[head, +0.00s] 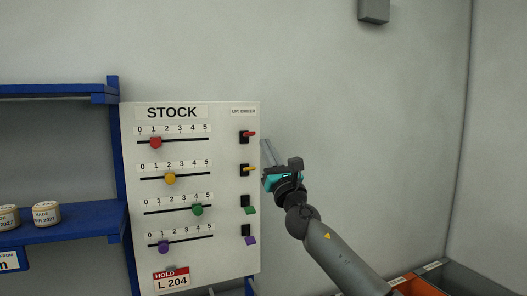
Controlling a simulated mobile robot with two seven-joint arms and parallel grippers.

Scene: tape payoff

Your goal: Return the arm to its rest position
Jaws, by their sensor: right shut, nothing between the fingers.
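My right arm comes in from the lower right in the head view. Its gripper (267,153) is shut and empty, just right of the STOCK board (228,200) and near its right edge. The white board has red (155,142), yellow (170,178), green (197,210) and purple (163,246) slider knobs on numbered scales. Along its right side are small levers: red (249,134), yellow (249,169), green (250,210) and purple (251,240). The red and yellow levers stick out sideways; the green and purple ones hang lower. My left gripper is not in view.
A blue shelf (80,222) at the left holds two labelled rolls (46,213). A red HOLD tag with L 204 (171,280) is at the board's bottom. An orange bin (415,287) and a grey bin (470,280) stand at the lower right. The wall right of the board is bare.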

